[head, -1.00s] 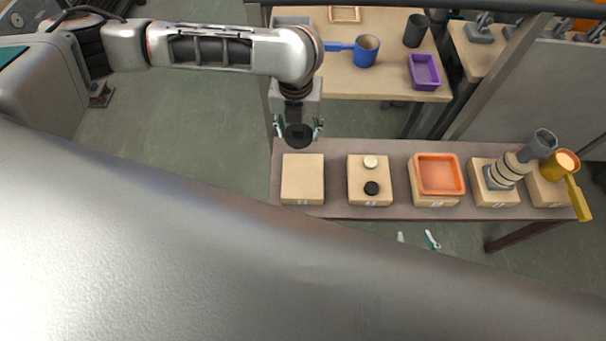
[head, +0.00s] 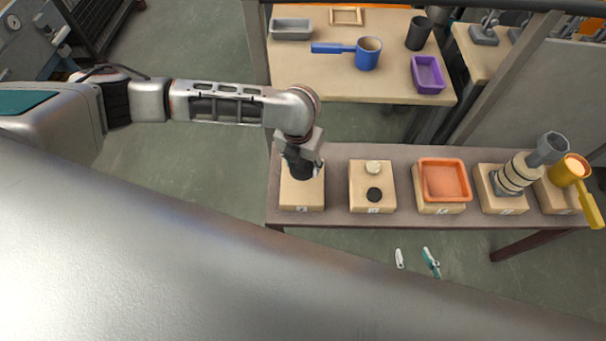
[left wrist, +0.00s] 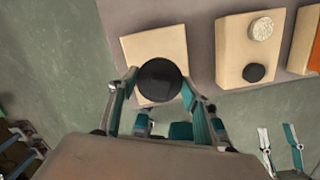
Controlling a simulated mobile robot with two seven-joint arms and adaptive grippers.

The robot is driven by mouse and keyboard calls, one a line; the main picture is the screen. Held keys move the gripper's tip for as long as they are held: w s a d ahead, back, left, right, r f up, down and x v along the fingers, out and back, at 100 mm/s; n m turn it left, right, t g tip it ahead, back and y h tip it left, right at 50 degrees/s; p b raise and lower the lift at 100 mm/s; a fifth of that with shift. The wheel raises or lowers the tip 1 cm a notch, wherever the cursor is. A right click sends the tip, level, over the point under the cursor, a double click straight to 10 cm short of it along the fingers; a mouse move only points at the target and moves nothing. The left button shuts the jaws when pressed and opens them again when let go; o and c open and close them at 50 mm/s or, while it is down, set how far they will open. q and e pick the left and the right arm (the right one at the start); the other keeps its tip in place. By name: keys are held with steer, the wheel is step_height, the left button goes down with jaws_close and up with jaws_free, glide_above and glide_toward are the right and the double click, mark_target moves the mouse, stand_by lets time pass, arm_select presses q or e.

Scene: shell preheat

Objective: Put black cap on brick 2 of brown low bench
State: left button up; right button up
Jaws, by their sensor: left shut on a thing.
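My left gripper (head: 302,176) is shut on a black round cap (left wrist: 160,80), holding it over the leftmost brick (head: 290,202) of the brown low bench (head: 335,215). The cap is seen from above, and I cannot tell whether it touches that brick. The second brick from the left (head: 358,195), which I take as brick 2, carries a pale round piece (head: 373,167) at the back and a flat black disc (head: 374,194) in front. Its label is too small to read. My right gripper (head: 416,260) shows only its fingertips in front of the bench, apart and empty.
Further right on the bench are an orange tray (head: 422,203), a ringed grey-and-cream piece (head: 515,175) and a yellow ladle (head: 589,203). Behind stands a table (head: 300,75) with a blue ladle (head: 367,55), a purple tray (head: 438,85) and a dark cup (head: 418,35).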

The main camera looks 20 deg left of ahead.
mark_target(302, 174)
arm_select(q)
steer(key=shift+f, duration=1)
step_height(302, 174, down, 4)
steer(key=shift+r+b, duration=0.25)
steer(key=shift+b, duration=0.45)
steer(key=shift+f, duration=0.2)
steer(key=shift+r, duration=0.1)
arm_select(e)
steer(key=shift+w+d+f, duration=0.1)
steer(key=shift+w+d, duration=0.15)
steer(key=shift+w, duration=0.2)
arm_select(q)
steer(key=o, duration=1.1)
arm_select(e)
steer(key=shift+f, duration=0.15)
steer(key=shift+s+f, duration=0.15)
